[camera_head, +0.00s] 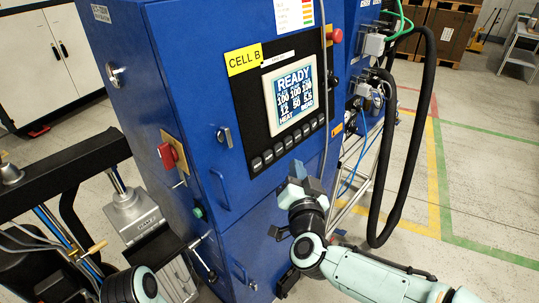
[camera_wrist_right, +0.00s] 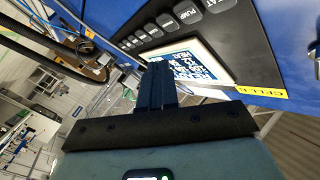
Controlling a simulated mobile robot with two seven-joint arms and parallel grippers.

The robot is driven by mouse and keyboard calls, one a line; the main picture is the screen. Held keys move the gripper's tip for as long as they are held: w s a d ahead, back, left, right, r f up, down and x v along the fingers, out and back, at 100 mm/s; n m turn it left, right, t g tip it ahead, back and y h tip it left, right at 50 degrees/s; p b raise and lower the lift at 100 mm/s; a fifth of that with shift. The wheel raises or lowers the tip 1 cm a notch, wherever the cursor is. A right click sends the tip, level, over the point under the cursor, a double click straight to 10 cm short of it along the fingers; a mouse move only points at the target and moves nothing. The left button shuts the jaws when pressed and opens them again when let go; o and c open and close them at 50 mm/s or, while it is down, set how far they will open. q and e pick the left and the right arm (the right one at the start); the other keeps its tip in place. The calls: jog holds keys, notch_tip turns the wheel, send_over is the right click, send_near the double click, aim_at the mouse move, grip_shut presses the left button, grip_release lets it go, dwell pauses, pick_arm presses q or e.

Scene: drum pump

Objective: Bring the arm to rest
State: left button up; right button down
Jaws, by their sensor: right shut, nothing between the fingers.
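My right arm comes in from the lower right of the head view. Its gripper (camera_head: 304,180) is raised in front of the blue cabinet (camera_head: 180,60), below the panel's row of buttons. In the right wrist view the two dark fingers (camera_wrist_right: 157,84) are together, with nothing between them. They appear in front of the lit screen (camera_wrist_right: 190,66), but I cannot tell whether they touch the panel. A rounded part of my left arm shows at the bottom left of the head view; its gripper is out of view.
The cabinet carries a READY screen (camera_head: 293,95), a red switch (camera_head: 168,155) and a key lock (camera_head: 225,137). A thick black hose (camera_head: 407,170) hangs right of my gripper. A metal pump unit (camera_head: 133,212) stands left.

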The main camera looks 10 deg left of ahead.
jog(key=s+d+f+n+g+p, duration=0.1)
jog(key=d+f+g, duration=0.25)
jog(key=f, duration=1.15)
jog(key=s+d+f+g+p, duration=0.2)
jog(key=f+g, duration=0.2)
jog(key=f, duration=1)
jog(key=s+d+f+g+p, duration=0.1)
jog(key=s+d+f+g, duration=0.1)
jog(key=s+f, duration=0.45)
jog(key=s+d+f+g+p, duration=0.1)
jog(key=s+d+f+g, duration=0.15)
jog(key=s+f, duration=0.4)
pick_arm(q)
notch_tip(320, 180, up, 7)
jog(key=w+p, duration=0.1)
jog(key=w, duration=0.1)
jog(key=shift+w, duration=0.35)
pick_arm(e)
jog(key=s+f+g, duration=0.3)
jog(key=s+f, duration=0.1)
jog(key=s, duration=0.6)
jog(key=s+d+f+m+g, duration=0.1)
jog(key=s+f+g, duration=0.3)
jog(key=s, duration=0.6)
jog(key=shift+d+f+y, duration=0.15)
jog(key=shift+f+y, duration=0.15)
jog(key=shift+y, duration=0.1)
